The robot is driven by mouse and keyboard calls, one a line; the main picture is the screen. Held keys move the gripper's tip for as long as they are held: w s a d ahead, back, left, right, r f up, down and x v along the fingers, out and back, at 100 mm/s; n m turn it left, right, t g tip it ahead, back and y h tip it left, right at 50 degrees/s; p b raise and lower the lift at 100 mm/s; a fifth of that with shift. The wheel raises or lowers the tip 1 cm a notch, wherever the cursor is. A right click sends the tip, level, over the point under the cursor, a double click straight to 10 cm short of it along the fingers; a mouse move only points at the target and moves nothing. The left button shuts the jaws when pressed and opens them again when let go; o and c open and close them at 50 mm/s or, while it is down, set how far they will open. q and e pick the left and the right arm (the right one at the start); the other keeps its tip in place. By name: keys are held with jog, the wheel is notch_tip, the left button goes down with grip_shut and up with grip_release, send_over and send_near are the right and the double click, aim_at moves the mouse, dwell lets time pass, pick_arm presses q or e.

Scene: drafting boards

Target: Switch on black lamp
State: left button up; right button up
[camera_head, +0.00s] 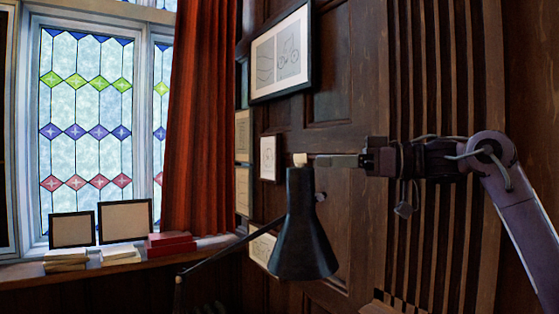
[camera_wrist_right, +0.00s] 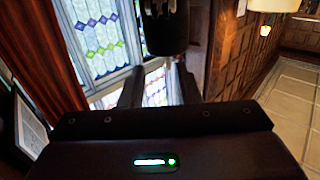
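The black lamp (camera_head: 303,235) has a bell-shaped shade facing down, on a thin dark arm coming from the lower left. No glow shows from it. A small pale piece (camera_head: 300,160) shows at its top; I cannot tell whether it belongs to the lamp. My right gripper (camera_head: 328,160) comes in from the right, level with the lamp's top, its fingers pointing left. In the right wrist view its two fingers (camera_wrist_right: 159,75) are apart with nothing between them. A dark rounded body (camera_wrist_right: 163,30), likely the lamp, is just beyond them. Contact cannot be told. My left gripper is not in view.
A window sill (camera_head: 120,258) at the left holds two frames, books and a red box (camera_head: 170,244). A red curtain (camera_head: 200,120) hangs behind. Panelled wall with framed pictures (camera_head: 281,54) lies behind the lamp. A pale lampshade (camera_wrist_right: 273,5) shows in the right wrist view.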

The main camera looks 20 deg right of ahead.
aim_at(295, 158)
jog(key=a, duration=0.1)
jog(key=a+p, duration=0.1)
jog(key=a+r, duration=0.1)
jog(key=shift+w+a+p, duration=0.2)
jog(key=shift+w+p, duration=0.15)
jog(key=shift+p+x, duration=0.45)
jog(key=shift+x, duration=0.8)
jog(key=shift+w+a+f, duration=0.2)
jog(key=shift+w+a, duration=0.2)
jog(key=shift+w, duration=0.35)
jog(key=shift+s+d, duration=0.1)
jog(key=shift+s, duration=0.1)
jog(key=c, duration=0.5)
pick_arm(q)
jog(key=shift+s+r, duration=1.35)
pick_arm(e)
grip_shut()
